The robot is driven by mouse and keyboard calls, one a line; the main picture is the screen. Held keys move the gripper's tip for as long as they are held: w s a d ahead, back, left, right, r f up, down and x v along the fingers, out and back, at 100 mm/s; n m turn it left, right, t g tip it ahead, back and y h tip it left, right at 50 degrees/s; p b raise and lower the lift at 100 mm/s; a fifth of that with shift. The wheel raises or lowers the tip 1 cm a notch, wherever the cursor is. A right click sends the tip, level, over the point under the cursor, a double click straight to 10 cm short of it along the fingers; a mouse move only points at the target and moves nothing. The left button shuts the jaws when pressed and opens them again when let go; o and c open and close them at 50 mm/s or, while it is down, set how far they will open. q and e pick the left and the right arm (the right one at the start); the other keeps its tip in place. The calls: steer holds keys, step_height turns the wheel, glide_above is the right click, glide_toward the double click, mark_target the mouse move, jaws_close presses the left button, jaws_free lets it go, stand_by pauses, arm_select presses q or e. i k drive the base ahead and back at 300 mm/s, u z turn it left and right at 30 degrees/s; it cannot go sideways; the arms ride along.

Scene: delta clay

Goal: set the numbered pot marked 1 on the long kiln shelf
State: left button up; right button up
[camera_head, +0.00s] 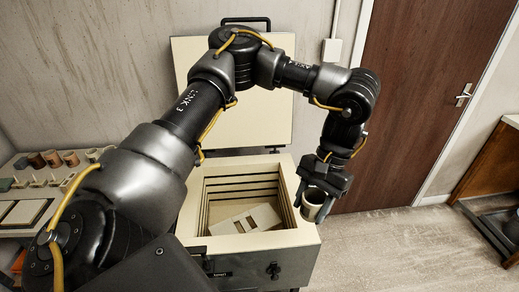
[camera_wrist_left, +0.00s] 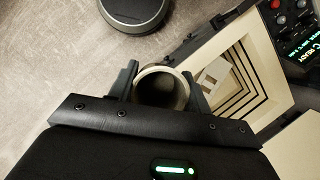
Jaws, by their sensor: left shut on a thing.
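My left gripper (camera_head: 316,200) is shut on a pale cylindrical pot (camera_head: 311,211), held upright or nearly so beside the right rim of the kiln. In the left wrist view the pot (camera_wrist_left: 162,85) sits between the two fingers of the left gripper (camera_wrist_left: 160,86), its round open mouth showing. No number can be read on it. The kiln (camera_head: 299,238) stands open. Pale flat slabs (camera_head: 262,217) lie low inside it, and they also show in the wrist view (camera_wrist_left: 213,73). I cannot tell which is the long kiln shelf. My right gripper is out of view.
The raised kiln lid (camera_head: 250,120) stands behind the opening. A table (camera_head: 8,182) at the left carries several small pots (camera_head: 53,158) and flat pieces. A wooden bench (camera_head: 490,165) is at the right. The floor (camera_head: 380,245) right of the kiln is clear. A dark round object (camera_wrist_left: 133,10) tops the wrist view.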

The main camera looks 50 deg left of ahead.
mark_target(225, 227)
steer(key=u, duration=0.45)
steer(key=i, duration=0.95)
steer(key=u, duration=0.7)
